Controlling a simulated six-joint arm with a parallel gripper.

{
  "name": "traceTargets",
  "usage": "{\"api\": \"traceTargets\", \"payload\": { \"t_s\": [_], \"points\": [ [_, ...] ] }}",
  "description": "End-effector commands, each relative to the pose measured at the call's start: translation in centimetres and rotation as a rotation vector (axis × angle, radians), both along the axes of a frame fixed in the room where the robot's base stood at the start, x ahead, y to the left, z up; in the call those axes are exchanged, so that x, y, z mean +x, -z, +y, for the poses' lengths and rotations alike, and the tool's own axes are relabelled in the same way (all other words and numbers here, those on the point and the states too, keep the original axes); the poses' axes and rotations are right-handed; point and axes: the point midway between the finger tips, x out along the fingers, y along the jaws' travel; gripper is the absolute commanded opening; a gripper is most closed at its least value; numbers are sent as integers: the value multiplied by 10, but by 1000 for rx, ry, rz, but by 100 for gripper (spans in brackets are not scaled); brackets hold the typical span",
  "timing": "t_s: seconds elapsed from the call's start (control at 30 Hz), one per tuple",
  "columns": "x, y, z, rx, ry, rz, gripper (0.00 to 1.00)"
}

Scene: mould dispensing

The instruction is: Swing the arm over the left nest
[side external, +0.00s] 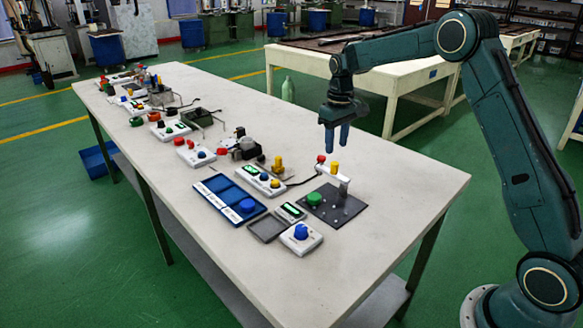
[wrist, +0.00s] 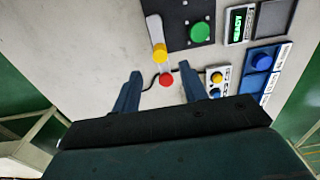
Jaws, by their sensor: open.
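The fixture has a dark plate (side external: 345,213), a white arm, a yellow knob (side external: 335,167), a red knob (side external: 321,159) and a green button (side external: 314,199). In the wrist view the red knob (wrist: 166,80) shows between the fingertips. A blue tray (side external: 213,198) with several compartments lies left of the fixture; a blue disc (side external: 247,205) sits in one. I cannot tell which place is the left nest.
A grey shallow tray (side external: 266,230), a small green-display box (side external: 290,212) and a white box with a blue button (side external: 301,238) stand near the front. A control box (side external: 258,181) and several devices fill the table's far end. The right side is clear.

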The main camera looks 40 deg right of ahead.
Motion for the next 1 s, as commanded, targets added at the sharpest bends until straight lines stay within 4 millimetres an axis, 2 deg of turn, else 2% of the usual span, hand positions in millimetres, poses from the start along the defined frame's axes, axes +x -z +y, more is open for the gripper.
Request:
{"api": "traceTargets", "payload": {
  "t_s": [0.2,0.5,0.93,1.0],
  "points": [
    [-1,35,0,1,0,4,43],
    [0,67,0,0,0,1,43],
    [0,74,0,0,0,0,43],
    [0,74,0,0,0,0,31]
  ]
}}
